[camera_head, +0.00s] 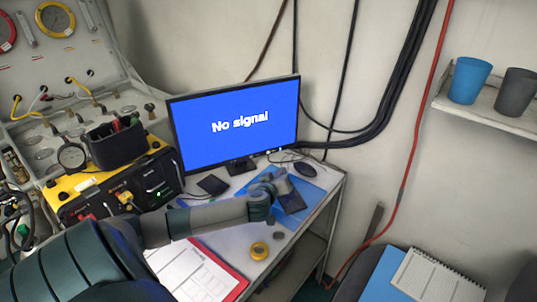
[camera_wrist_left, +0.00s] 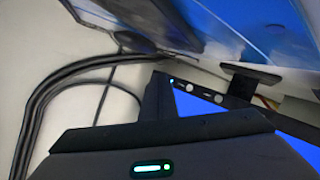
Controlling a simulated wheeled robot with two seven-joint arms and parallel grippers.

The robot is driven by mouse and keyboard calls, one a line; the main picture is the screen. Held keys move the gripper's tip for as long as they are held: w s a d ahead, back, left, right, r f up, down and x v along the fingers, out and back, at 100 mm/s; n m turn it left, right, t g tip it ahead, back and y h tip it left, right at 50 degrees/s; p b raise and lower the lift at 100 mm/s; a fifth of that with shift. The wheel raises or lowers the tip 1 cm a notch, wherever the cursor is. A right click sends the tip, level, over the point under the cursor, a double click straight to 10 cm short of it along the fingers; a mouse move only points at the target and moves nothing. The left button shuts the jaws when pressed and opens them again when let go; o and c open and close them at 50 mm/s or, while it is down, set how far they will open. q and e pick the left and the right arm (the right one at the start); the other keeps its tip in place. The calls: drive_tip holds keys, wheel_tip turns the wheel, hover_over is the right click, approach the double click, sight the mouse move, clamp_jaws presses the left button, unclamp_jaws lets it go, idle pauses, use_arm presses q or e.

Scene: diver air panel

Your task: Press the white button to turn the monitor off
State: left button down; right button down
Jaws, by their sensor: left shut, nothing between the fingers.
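The monitor (camera_head: 235,122) stands on the desk, its blue screen reading "No signal". Small pale buttons (camera_head: 269,152) sit on its lower right bezel. In the left wrist view, where the monitor appears upside down, two round whitish buttons (camera_wrist_left: 188,87) (camera_wrist_left: 218,98) show on the black bezel beside a small blue light (camera_wrist_left: 171,81). My left gripper (camera_head: 282,176) is shut and empty, below and in front of the monitor's lower right corner. In the left wrist view its dark finger (camera_wrist_left: 158,98) appears near the bezel's button end; I cannot tell any contact. My right gripper is not in view.
A black mouse (camera_head: 305,169) lies right of the monitor stand. The yellow-black case (camera_head: 160,180) stands left. Black cables (camera_head: 395,90) run down the wall. A shelf (camera_head: 500,118) holds two cups.

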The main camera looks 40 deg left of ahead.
sight(268, 153)
use_arm(q)
drive_tip(key=a, duration=0.1)
drive_tip(key=w+a+b, duration=0.1)
drive_tip(key=a, duration=0.1)
drive_tip(key=w+a, duration=0.1)
drive_tip(key=a, duration=0.1)
drive_tip(key=shift+a, duration=0.1)
drive_tip(key=shift+w+a+f+b, duration=0.1)
drive_tip(key=shift+a+b, duration=0.25)
drive_tip(key=shift+b, duration=0.05)
drive_tip(key=shift+w+a, duration=0.35)
drive_tip(key=shift+a, duration=0.5)
drive_tip(key=shift+a+b, duration=0.15)
drive_tip(key=shift+b, duration=0.2)
idle(0.9)
drive_tip(key=shift+w+a, duration=0.15)
drive_tip(key=shift+a, duration=0.1)
drive_tip(key=shift+w+a, duration=0.15)
drive_tip(key=shift+a, duration=0.15)
idle(1.0)
drive_tip(key=shift+s+d, duration=0.3)
drive_tip(key=shift+d, duration=0.4)
drive_tip(key=shift+d, duration=0.1)
